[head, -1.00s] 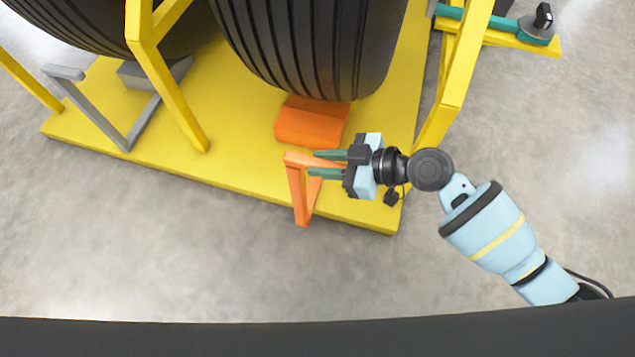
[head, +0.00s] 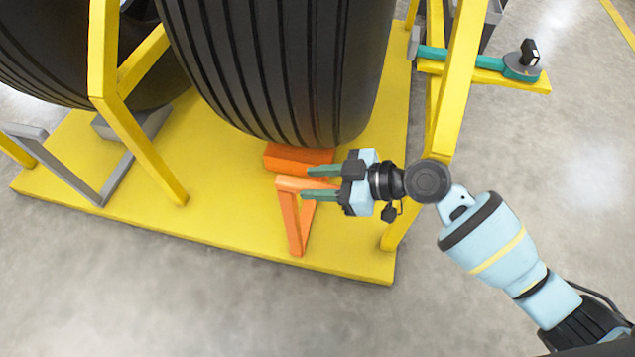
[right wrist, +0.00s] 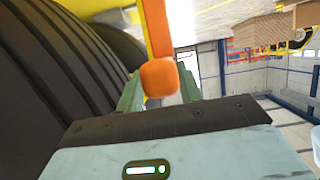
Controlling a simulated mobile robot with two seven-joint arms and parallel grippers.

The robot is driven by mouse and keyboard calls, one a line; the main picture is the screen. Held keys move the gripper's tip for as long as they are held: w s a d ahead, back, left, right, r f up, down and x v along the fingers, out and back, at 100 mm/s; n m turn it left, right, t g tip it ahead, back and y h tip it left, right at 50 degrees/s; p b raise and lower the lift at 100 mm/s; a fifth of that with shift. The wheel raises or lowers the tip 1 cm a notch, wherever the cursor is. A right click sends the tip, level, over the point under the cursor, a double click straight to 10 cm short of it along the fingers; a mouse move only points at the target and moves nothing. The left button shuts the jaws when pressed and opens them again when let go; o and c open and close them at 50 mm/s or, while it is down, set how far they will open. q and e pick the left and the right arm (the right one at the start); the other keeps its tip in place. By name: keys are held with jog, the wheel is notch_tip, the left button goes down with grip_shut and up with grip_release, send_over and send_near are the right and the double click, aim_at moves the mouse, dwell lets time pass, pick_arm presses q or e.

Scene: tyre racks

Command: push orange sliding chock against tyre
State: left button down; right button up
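The orange chock (head: 285,158) lies on the yellow platform at the foot of the big black tyre (head: 285,70). The tyre's lower edge hides the chock's far part; I cannot tell whether they touch. The chock's orange handle (head: 290,215) rises on the near side; its rounded end (right wrist: 160,77) also shows in the right wrist view. My right gripper (head: 310,183) has one finger on each side of the handle's top bar and appears shut on it. The tyre fills the left of the right wrist view (right wrist: 60,75). My left gripper is not in view.
The yellow platform (head: 220,190) has upright yellow posts on the left (head: 140,140) and right (head: 455,90) of the tyre. A grey chock frame (head: 95,190) stands at left by another tyre (head: 50,60). A teal tool (head: 480,60) is at upper right. Near floor is clear.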

jog(key=shift+o, duration=0.9)
jog(key=shift+w, duration=0.1)
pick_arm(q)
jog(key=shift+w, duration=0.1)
pick_arm(e)
jog(key=shift+s+d, duration=0.1)
jog(key=shift+s, duration=0.1)
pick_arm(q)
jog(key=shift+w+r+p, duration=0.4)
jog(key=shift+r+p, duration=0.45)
pick_arm(e)
jog(key=v, duration=0.7)
jog(key=shift+d+r, duration=0.2)
jog(key=shift+d, duration=0.1)
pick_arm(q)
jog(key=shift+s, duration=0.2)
